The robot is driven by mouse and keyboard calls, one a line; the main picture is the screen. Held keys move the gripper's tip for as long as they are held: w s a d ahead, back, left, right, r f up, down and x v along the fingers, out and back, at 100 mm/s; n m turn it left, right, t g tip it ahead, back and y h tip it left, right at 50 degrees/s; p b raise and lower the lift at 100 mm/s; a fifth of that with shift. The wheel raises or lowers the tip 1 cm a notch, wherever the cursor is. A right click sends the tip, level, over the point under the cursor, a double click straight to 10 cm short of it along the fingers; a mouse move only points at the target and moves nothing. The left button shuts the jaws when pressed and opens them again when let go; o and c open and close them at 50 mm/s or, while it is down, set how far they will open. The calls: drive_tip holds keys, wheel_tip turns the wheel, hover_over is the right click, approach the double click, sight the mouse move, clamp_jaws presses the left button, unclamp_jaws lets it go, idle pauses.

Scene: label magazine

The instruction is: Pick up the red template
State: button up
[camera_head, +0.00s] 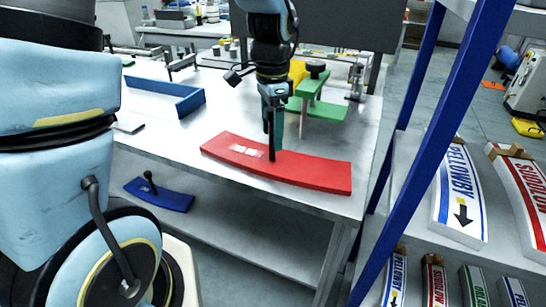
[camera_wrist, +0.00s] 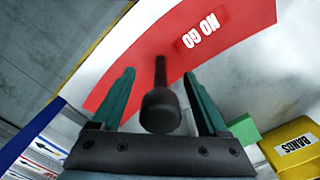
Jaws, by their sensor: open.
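The red template (camera_head: 318,175) is a long curved plate lying flat on the light grey table, near its front edge. In the head view my gripper (camera_head: 273,128) points down over the template's middle and partly hides the handle.
A green stand (camera_head: 313,85) and a yellow bin (camera_wrist: 295,150) labelled "BANDS" are close behind. A blue rail (camera_head: 167,95) lies at the table's back left. A blue template (camera_head: 158,196) rests on the lower shelf. A blue-framed rack (camera_head: 440,130) stands at the right.

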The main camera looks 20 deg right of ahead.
clamp_jaws()
idle(0.5)
idle(0.8)
